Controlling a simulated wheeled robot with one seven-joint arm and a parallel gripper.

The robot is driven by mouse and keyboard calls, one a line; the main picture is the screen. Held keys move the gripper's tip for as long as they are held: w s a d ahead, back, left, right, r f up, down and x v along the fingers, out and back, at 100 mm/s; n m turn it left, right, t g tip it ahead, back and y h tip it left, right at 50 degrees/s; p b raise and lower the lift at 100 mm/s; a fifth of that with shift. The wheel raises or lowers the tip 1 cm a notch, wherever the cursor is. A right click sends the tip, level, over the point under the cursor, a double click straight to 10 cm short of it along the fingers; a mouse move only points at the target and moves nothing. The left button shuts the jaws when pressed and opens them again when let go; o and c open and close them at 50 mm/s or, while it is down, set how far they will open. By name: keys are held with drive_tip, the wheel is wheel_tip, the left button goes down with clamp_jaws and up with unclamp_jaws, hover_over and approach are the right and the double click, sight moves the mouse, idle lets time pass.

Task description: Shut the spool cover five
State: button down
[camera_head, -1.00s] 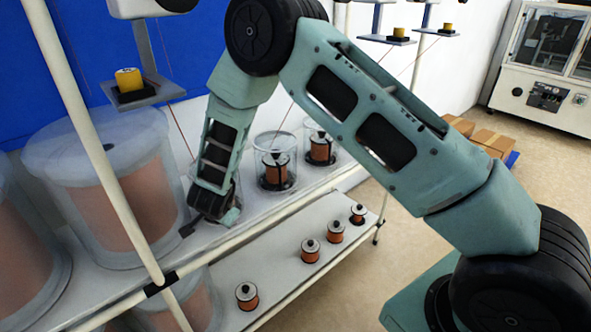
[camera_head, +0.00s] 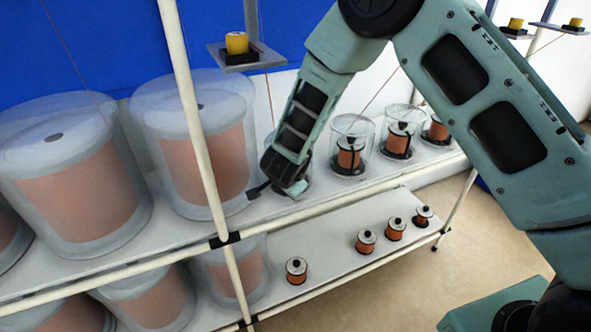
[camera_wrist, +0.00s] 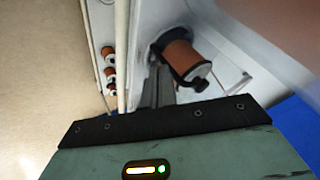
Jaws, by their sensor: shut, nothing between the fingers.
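Several clear covers stand along the upper shelf (camera_head: 330,192). Two large clear covers (camera_head: 75,150) (camera_head: 190,100) hold big copper spools at the left. Smaller clear covers (camera_head: 352,128) (camera_head: 403,118) stand around small copper spools at the right, and another small cover is mostly hidden behind my arm. I cannot tell which is number five. My gripper (camera_head: 256,191) is shut and empty, low over the shelf, between the nearer large cover and the hidden small one. In the wrist view, a copper spool (camera_wrist: 180,57) in a black holder lies just beyond my gripper (camera_wrist: 157,88).
Small copper spools (camera_head: 366,241) stand in a row on the lower shelf (camera_head: 325,262). A white post (camera_head: 195,120) rises before the large covers. A small platform with a yellow spool (camera_head: 236,43) hangs above. Open floor (camera_head: 450,265) lies at the right.

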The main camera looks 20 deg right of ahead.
drive_tip(key=v, duration=1.4)
drive_tip(key=shift+s+d+r, duration=0.15)
drive_tip(key=shift+s+d, duration=0.1)
drive_tip(key=s+a+r+n+g+y, duration=0.1)
drive_tip(key=s+a+r+n+y, duration=0.25)
drive_tip(key=s+n, duration=0.2)
drive_tip(key=s+a+r+n+g+y, duration=0.2)
drive_tip(key=s+a+r+n+y, duration=0.1)
drive_tip(key=s+a+n, duration=0.25)
drive_tip(key=s+d+n+g+h, duration=0.2)
drive_tip(key=s+d+n, duration=0.2)
drive_tip(key=s, duration=0.4)
drive_tip(key=s+d+n+g+h, duration=0.2)
drive_tip(key=s+d+n, duration=0.2)
drive_tip(key=s+d, duration=0.3)
drive_tip(key=shift+s+b, duration=0.3)
drive_tip(key=shift+s, duration=0.75)
drive_tip(key=shift+r, duration=0.1)
